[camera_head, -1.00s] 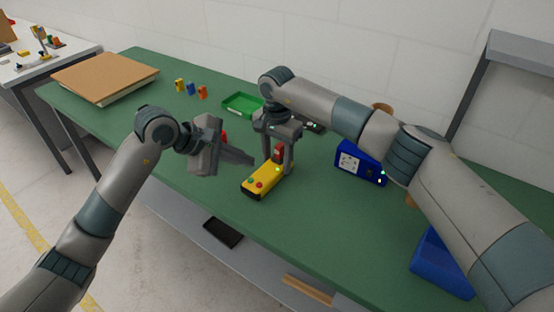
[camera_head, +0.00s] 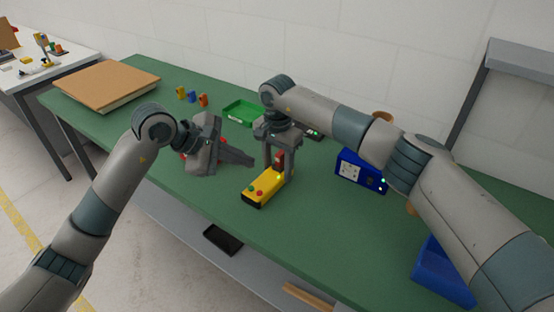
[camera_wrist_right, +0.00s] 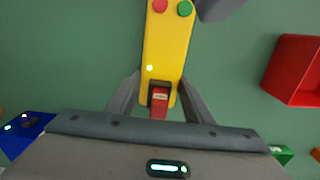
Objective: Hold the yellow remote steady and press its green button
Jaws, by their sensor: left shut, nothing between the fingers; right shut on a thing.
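The yellow remote (camera_head: 262,190) lies on the green table, its button end toward the lower left in the head view. The green button (camera_wrist_right: 185,8) and a red button (camera_wrist_right: 160,5) sit side by side at that end. My right gripper (camera_head: 277,172) points down and is shut on the remote's other end, a finger on each side, around a red part (camera_wrist_right: 159,98). My left gripper (camera_head: 250,162) is shut and empty. Its tip (camera_wrist_right: 218,8) shows beside the green button in the wrist view, apart from it; its exact height is unclear.
A red bin (camera_wrist_right: 294,70) stands beside the remote, mostly hidden behind my left gripper in the head view. A green tray (camera_head: 243,112) lies behind, a blue box with a white panel (camera_head: 360,172) to the right, and a blue bin (camera_head: 443,272) at front right.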

